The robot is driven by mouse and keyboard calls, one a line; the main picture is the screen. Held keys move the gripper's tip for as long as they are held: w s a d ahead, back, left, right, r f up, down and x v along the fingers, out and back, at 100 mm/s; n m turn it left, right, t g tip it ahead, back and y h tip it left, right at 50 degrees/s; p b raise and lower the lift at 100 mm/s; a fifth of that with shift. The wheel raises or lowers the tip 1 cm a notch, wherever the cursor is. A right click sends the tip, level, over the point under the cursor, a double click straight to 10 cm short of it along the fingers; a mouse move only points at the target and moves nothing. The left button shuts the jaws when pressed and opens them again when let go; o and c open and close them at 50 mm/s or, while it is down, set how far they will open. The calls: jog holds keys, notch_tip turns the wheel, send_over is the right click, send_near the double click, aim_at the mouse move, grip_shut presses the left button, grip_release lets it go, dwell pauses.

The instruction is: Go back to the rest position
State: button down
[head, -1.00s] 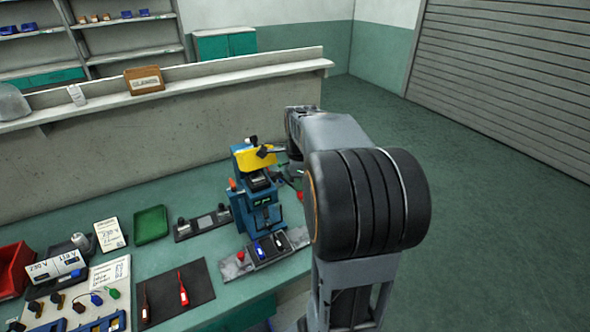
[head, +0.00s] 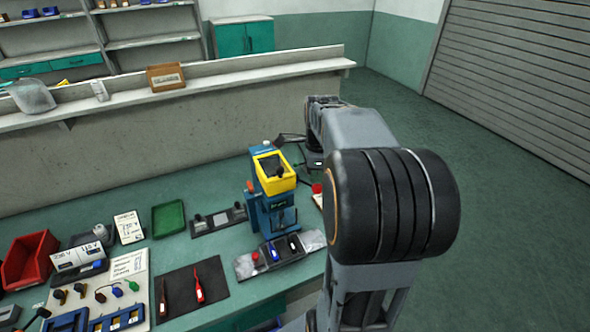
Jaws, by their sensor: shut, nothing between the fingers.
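My arm rises at the right, and its wrist bends away behind the blue machine. My gripper (head: 290,138) is small and partly hidden there, just behind and above the machine's top. It is shut and holds nothing. The blue machine (head: 262,212) stands on the bench with its yellow top part (head: 275,183) lying over it, a black knob on top. My gripper looks apart from the yellow part, but the exact gap cannot be told.
A grey fixture plate (head: 312,240) lies before the machine. To the left are a black mat (head: 178,314) with two tools, a green tray (head: 168,218) and a red bin (head: 28,262). A ledge wall (head: 130,150) stands behind the bench. The floor at right is open.

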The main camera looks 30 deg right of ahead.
jog(key=shift+a+r+n, duration=0.1)
jog(key=shift+a+n, duration=0.4)
jog(key=s+a+n+t, duration=0.2)
jog(key=a+n, duration=0.6)
jog(key=n, duration=0.4)
jog(key=s+a+f+n+t, duration=0.1)
jog(key=s+a+n+t, duration=0.1)
jog(key=s+a+n, duration=0.3)
jog(key=a+n, duration=0.3)
jog(key=n, duration=0.4)
jog(key=shift+s+a+f+n, duration=0.25)
jog(key=shift+s+a+n, duration=0.05)
jog(key=shift+a+n, duration=0.1)
